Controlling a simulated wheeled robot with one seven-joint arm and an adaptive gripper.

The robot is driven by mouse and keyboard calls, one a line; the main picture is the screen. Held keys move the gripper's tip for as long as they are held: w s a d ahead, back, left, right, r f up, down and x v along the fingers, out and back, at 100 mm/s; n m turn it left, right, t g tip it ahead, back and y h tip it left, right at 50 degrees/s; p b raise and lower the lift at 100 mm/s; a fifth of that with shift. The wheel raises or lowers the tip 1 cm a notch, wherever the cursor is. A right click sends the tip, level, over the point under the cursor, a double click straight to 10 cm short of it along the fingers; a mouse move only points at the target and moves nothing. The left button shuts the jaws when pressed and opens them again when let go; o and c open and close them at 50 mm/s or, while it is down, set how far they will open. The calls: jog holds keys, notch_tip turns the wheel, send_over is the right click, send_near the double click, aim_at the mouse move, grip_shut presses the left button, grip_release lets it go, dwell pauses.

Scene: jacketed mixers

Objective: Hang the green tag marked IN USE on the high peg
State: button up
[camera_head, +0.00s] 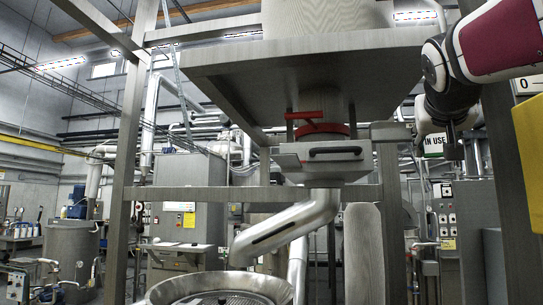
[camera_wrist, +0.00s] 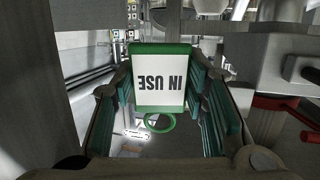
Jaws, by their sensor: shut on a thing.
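The green tag marked IN USE (camera_wrist: 160,82) has a white face and a green border, with a green ring (camera_wrist: 158,123) at one end. Its lettering is upside down in the wrist view and upright in the head view (camera_head: 434,146). My gripper (camera_wrist: 165,95) is shut on the tag, which sits between its two green-padded fingers. In the head view my gripper (camera_head: 437,133) is at the upper right, beside the steel frame. I cannot make out the high peg in either view.
A steel frame post (camera_head: 390,230) stands left of my gripper, and another post (camera_head: 508,190) stands to its right. A hopper platform (camera_head: 300,70) and a valve with a red handle (camera_head: 305,116) are to the left. A yellow panel (camera_head: 529,150) is at far right.

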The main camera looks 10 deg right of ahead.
jog(key=shift+w+d+f+b, duration=0.1)
jog(key=shift+w+d+b, duration=0.15)
jog(key=shift+w, duration=0.65)
jog(key=shift+w+d+f+b, duration=0.15)
jog(key=shift+w+d, duration=0.15)
jog(key=shift+w, duration=0.6)
jog(key=shift+w+d+f+b, duration=0.15)
jog(key=shift+w+f+b, duration=0.25)
jog(key=shift+w+b, duration=0.25)
jog(key=o, duration=0.8)
jog(key=shift+o, duration=0.2)
jog(key=shift+s, duration=0.1)
jog(key=v, duration=1.2)
